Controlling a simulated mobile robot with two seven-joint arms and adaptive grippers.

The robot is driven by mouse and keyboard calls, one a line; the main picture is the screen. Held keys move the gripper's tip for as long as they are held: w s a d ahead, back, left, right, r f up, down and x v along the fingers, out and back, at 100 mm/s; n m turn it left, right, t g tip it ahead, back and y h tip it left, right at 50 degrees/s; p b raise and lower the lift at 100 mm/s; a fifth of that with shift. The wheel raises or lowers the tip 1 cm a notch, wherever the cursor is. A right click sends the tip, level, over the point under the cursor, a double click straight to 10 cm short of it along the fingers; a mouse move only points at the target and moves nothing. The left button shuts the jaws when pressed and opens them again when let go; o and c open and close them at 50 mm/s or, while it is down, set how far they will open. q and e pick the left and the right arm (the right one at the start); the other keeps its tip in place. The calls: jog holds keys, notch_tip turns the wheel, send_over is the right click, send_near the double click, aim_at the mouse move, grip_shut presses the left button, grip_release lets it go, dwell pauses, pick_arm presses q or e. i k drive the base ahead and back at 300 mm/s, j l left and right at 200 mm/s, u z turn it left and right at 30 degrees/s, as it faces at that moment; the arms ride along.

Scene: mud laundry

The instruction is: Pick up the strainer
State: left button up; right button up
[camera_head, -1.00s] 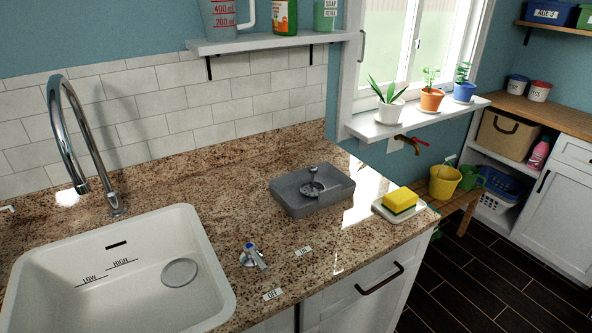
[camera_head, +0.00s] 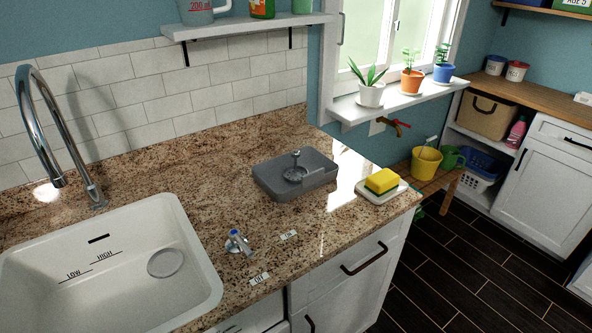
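The strainer (camera_head: 298,172) is a small metal piece with a round base and an upright knob. It sits in a shallow grey tray (camera_head: 266,186) on the granite counter, right of the sink. Neither of my grippers is in view.
The white sink (camera_head: 105,285) has a round grey disc (camera_head: 165,262) at its bottom. A tap handle (camera_head: 238,243) stands between sink and tray. A yellow sponge (camera_head: 381,181) lies on a white dish (camera_head: 372,197) right of the tray. The granite around the tray is mostly clear.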

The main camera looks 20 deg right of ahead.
aim_at(294, 174)
jog(key=i+l+u, duration=0.1)
jog(key=l, duration=0.45)
jog(key=i+l, duration=0.1)
jog(key=l, duration=0.45)
jog(key=l+u, duration=0.15)
jog(key=l, duration=0.4)
jog(key=i, duration=0.05)
